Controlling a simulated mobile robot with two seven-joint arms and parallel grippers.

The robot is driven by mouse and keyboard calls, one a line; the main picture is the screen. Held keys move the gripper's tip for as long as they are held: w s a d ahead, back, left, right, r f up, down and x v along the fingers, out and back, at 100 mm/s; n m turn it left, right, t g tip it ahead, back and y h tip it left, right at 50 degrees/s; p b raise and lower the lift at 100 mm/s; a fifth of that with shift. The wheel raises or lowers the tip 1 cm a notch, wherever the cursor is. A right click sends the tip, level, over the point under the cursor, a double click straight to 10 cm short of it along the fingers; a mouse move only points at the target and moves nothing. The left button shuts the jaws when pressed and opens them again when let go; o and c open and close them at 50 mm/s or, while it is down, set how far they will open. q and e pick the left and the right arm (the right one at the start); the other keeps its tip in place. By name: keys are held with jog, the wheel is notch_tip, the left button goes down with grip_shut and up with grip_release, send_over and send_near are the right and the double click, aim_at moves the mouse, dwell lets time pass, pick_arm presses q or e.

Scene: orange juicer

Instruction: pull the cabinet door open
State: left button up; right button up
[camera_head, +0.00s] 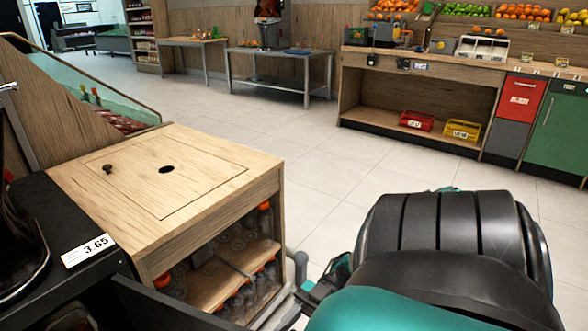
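The wooden cabinet (218,167) stands at the left, with a flat top that has a round hole and a small dark knob. Its front side shows shelves with bottles with orange caps (265,206); I cannot tell whether a clear door covers them. A grey upright rounded piece (300,268), possibly a handle, stands by the cabinet's front right edge. My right arm comes in from the lower right, and its gripper (303,292) is low beside this piece, mostly hidden by the arm. Whether it touches or grips it cannot be told. My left gripper is not in view.
A black counter with a price tag (88,250) adjoins the cabinet's left side. A glass-sided display case (95,85) stands behind it. A metal table (282,55) and a long wooden counter (410,90) are farther back. The tiled floor between is clear.

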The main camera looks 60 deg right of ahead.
jog(key=shift+d, duration=0.1)
pick_arm(q)
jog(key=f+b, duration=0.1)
jog(key=b, duration=0.1)
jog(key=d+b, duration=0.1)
jog(key=b, duration=0.1)
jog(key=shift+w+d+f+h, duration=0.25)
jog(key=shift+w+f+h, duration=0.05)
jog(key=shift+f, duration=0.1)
pick_arm(e)
jog(key=v, duration=1.2)
jog(key=shift+d, duration=0.4)
jog(key=shift+s+r, duration=0.1)
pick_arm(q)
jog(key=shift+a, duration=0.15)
